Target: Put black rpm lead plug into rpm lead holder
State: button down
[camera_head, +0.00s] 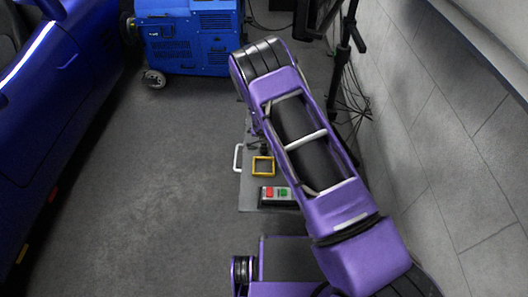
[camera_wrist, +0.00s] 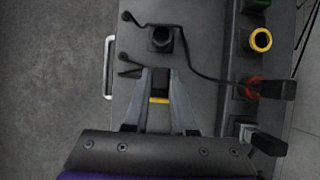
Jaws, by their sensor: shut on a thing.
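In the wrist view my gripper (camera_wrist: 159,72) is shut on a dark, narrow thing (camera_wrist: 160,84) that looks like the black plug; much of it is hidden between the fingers. A yellow strip (camera_wrist: 159,100) shows between the fingers; I cannot tell whether it belongs to the held thing. A black square socket-like piece (camera_wrist: 160,38), possibly the rpm lead holder, stands on the grey panel (camera_wrist: 205,35) just beyond the fingertips, with a gap visible. In the head view my arm hides the gripper.
A black cable (camera_wrist: 195,73) crosses the panel to a red-ringed connector (camera_wrist: 250,88). A yellow-ringed socket (camera_wrist: 260,40) and a grey connector (camera_wrist: 245,133) are also on the right. A white handle (camera_head: 238,158), yellow frame (camera_head: 263,166) and button box (camera_head: 277,194) show in the head view.

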jog(key=shift+f, duration=0.8)
jog(key=shift+f, duration=0.1)
jog(key=shift+f, duration=0.2)
jog(key=c, duration=0.7)
grip_release()
jog(key=shift+o, duration=0.2)
jog(key=shift+r, duration=0.1)
jog(key=p+v, duration=0.1)
jog(key=v, duration=1.6)
jog(key=shift+p, duration=0.35)
jog(key=shift+s+r, duration=0.1)
